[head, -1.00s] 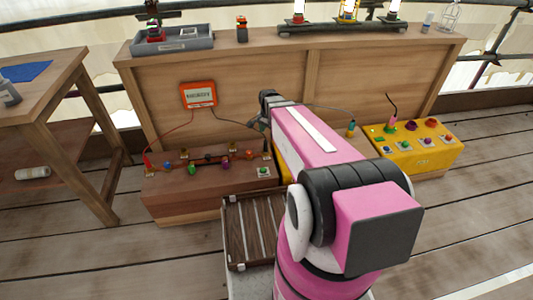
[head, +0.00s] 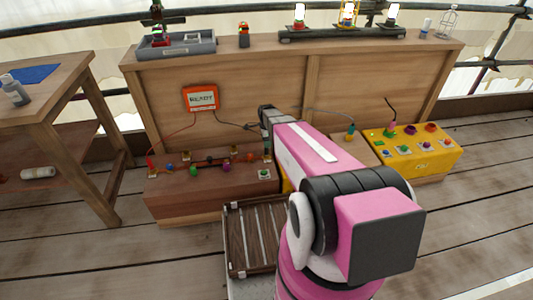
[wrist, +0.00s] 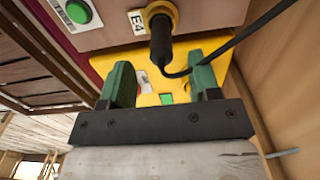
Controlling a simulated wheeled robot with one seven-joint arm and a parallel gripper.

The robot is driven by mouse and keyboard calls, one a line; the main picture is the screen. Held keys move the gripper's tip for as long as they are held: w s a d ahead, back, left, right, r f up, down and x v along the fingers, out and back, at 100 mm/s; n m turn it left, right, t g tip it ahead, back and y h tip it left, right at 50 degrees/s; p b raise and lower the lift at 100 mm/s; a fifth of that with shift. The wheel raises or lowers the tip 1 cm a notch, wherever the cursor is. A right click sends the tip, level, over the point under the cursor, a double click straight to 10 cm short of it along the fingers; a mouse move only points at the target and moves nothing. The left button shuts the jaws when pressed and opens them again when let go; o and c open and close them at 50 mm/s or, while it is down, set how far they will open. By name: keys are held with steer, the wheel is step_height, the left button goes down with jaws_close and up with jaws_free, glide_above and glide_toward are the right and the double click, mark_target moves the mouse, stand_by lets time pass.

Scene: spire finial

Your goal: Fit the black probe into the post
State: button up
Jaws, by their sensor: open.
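The black probe (wrist: 160,42) shows at the top of the wrist view. Its far end is in the brass-coloured ring of the post (wrist: 160,9) beside the label E4, and a black cable bends away from its near end. How deep it sits cannot be told. My gripper (wrist: 162,78) is open, its two green fingers apart on either side below the probe's near end, with nothing between them. In the head view my arm hides the fingers, the probe and the E4 post.
An orange meter (head: 201,98) hangs on the wooden back panel, with a red and a black lead. A brown box (head: 205,206) with coloured posts stands left of my arm, a yellow panel (head: 425,168) right of it. A slatted tray (head: 232,225) lies in front.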

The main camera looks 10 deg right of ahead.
mark_target(267, 150)
steer(key=shift+w+f, duration=0.1)
steer(key=shift+f, duration=2.65)
steer(key=c, duration=1)
